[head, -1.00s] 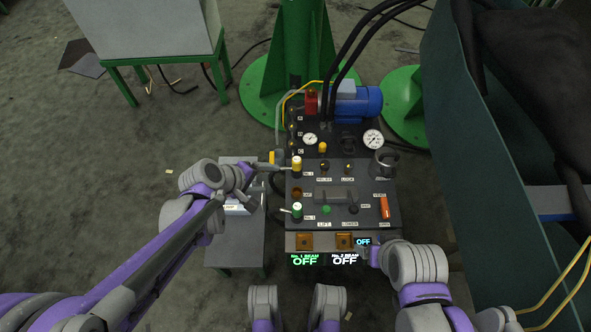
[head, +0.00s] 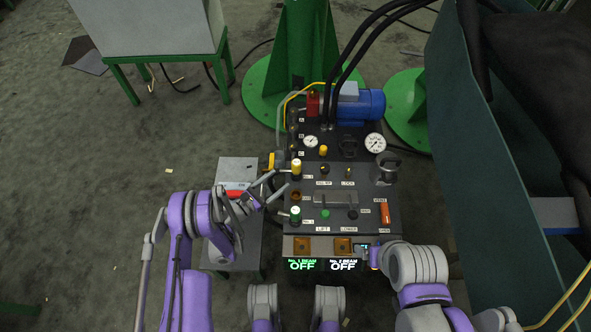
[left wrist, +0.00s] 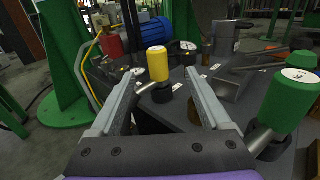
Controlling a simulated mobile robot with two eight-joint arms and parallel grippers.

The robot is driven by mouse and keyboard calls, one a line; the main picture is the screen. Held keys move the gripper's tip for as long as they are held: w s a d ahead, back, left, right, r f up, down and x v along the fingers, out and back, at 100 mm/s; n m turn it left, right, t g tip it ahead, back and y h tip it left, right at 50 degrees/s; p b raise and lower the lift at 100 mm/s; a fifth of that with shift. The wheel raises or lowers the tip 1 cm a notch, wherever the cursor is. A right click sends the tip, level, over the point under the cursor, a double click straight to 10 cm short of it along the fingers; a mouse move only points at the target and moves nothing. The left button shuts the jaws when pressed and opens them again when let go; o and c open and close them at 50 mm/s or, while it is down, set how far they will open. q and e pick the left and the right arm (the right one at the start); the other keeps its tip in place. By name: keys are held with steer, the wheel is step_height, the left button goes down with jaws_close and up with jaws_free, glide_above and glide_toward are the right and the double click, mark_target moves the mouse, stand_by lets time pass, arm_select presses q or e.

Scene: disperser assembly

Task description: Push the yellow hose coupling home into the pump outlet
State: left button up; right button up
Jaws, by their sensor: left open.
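The yellow coupling (head: 297,167), an upright cylinder with a pale top, stands on the left edge of the dark pump panel (head: 352,225). In the left wrist view the yellow coupling (left wrist: 158,64) sits above a black collar (left wrist: 162,93), with a metal stub at its lower left. How deep it is seated I cannot tell. My left gripper (head: 281,179) is open and empty, just left of and below it in the head view; its fingers point toward it, apart from it. My right gripper (head: 374,256) is at the panel's lower right front; its jaws are unclear.
A similar green-topped cylinder (head: 295,213) stands nearer on the same edge, close to my left gripper. A grey side table (head: 225,175) with a red item (head: 235,193) is at the left. Gauges, a blue motor (head: 365,104) and black hoses are behind.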

mark_target(293, 168)
arm_select(q)
steer(key=x, duration=0.4)
steer(key=shift+w+d+f, duration=0.1)
steer(key=shift+d+f, duration=0.1)
steer(key=shift+w+b+x, duration=0.2)
steer(key=shift+b+x, duration=0.35)
steer(key=shift+x, duration=2.55)
steer(key=shift+a, duration=0.2)
steer(key=shift+c, duration=0.2)
jaws_close()
